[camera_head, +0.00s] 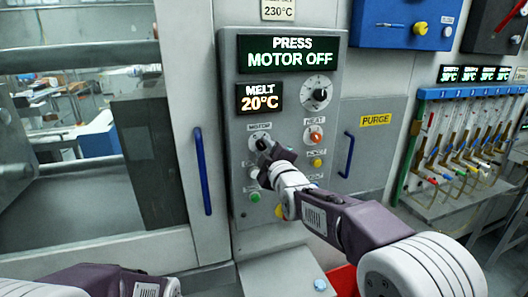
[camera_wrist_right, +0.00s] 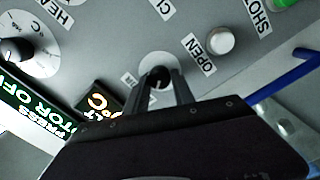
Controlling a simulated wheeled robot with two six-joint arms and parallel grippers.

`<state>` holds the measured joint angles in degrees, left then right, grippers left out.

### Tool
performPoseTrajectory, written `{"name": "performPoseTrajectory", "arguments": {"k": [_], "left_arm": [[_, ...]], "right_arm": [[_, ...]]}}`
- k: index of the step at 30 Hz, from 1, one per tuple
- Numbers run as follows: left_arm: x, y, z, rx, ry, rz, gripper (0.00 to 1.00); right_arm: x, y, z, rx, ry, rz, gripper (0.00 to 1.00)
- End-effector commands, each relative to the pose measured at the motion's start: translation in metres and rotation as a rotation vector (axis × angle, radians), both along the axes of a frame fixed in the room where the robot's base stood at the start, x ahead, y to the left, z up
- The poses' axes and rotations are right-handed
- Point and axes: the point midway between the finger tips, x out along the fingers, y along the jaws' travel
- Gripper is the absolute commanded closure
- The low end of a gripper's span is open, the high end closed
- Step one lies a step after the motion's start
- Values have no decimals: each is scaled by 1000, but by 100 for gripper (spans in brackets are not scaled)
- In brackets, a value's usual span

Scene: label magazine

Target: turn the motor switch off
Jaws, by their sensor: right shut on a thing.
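The motor switch (camera_head: 261,138) is a dark knob on a pale round dial under the MOTOR label, on the grey control panel (camera_head: 284,210). My right gripper (camera_head: 268,154) is at this switch, its fingers shut on the knob and hiding part of it. In the right wrist view the two dark fingers (camera_wrist_right: 164,88) close around the knob, in front of its white dial (camera_wrist_right: 158,64). The exact angle of the knob is hard to tell. The display (camera_head: 289,54) reads PRESS MOTOR OFF. My left arm shows at the bottom left, its gripper out of view.
Several push buttons are below, including a green one (camera_head: 254,197). Blue handles (camera_head: 202,170) stand either side of the panel. The melt display (camera_head: 260,98) reads 20°C.

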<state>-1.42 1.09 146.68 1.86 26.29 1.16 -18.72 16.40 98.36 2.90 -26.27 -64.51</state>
Motion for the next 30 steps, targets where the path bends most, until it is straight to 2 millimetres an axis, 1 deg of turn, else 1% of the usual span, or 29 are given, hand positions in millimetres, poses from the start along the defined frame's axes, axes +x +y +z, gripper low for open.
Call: {"name": "performPoseTrajectory", "arguments": {"k": [6,18,19,20,21,30], "left_arm": [[0,0,-2,0,0,0,100],[0,0,-2,0,0,0,100],[0,0,-2,0,0,0,100],[0,0,-2,0,0,0,100],[0,0,-2,0,0,0,100],[0,0,-3,0,0,0,100]], "right_arm": [[0,0,-1,-30,-7,-1,100],[0,0,-1,-35,-10,0,100],[0,0,-1,-35,-10,0,62],[0,0,-1,-35,-10,0,53],[0,0,-1,-35,-10,0,48],[-1,-1,-1,-33,-11,0,48]]}}
